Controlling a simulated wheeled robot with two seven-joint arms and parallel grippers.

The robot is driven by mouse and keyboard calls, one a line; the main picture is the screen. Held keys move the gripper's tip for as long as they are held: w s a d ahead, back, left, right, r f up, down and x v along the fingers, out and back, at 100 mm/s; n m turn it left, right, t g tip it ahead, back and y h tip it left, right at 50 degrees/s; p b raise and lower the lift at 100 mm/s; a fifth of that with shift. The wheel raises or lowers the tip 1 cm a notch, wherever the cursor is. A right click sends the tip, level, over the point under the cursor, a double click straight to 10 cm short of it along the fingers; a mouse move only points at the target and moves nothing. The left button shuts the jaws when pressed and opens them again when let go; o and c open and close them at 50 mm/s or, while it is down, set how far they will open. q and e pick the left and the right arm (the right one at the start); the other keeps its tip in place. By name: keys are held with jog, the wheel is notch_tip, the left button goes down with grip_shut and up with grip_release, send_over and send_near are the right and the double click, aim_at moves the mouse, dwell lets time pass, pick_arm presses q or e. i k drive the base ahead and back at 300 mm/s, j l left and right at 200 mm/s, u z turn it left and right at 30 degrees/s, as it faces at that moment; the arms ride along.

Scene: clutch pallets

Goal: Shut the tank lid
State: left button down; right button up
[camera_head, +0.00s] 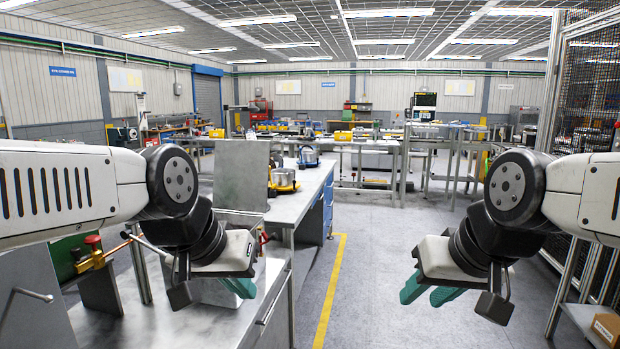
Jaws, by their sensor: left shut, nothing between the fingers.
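The tank lid (243,172) is a flat grey metal panel standing upright, raised, on the left of the view. The tank (275,272) appears as a grey metal box below it, partly hidden by my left gripper and arm. My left gripper (240,287) is in front of the tank, below the lid, with its green fingers together and nothing held. My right gripper (428,291) hangs over the floor on the right, well away from the tank. Its green fingers are apart and empty.
A metal bench (298,206) runs back behind the lid, carrying yellow-based clutch parts (284,180). A red-handled valve (93,241) is at the left. A yellow floor line (330,290) borders clear floor in the middle. A mesh cage (588,95) stands at right.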

aim_at(242, 173)
jog(key=i+l+z, duration=0.15)
jog(key=i+z, duration=0.15)
jog(key=i, duration=0.25)
jog(key=i+z, duration=0.3)
jog(key=i, duration=2.4)
jog(key=i+l+u, duration=0.15)
jog(key=i+u, duration=0.35)
jog(key=i+l+u, duration=0.3)
jog(key=i+u, duration=0.2)
jog(key=u, duration=2.85)
jog(key=i+l+u, duration=0.1)
jog(key=l, duration=0.3)
jog(key=i, duration=0.1)
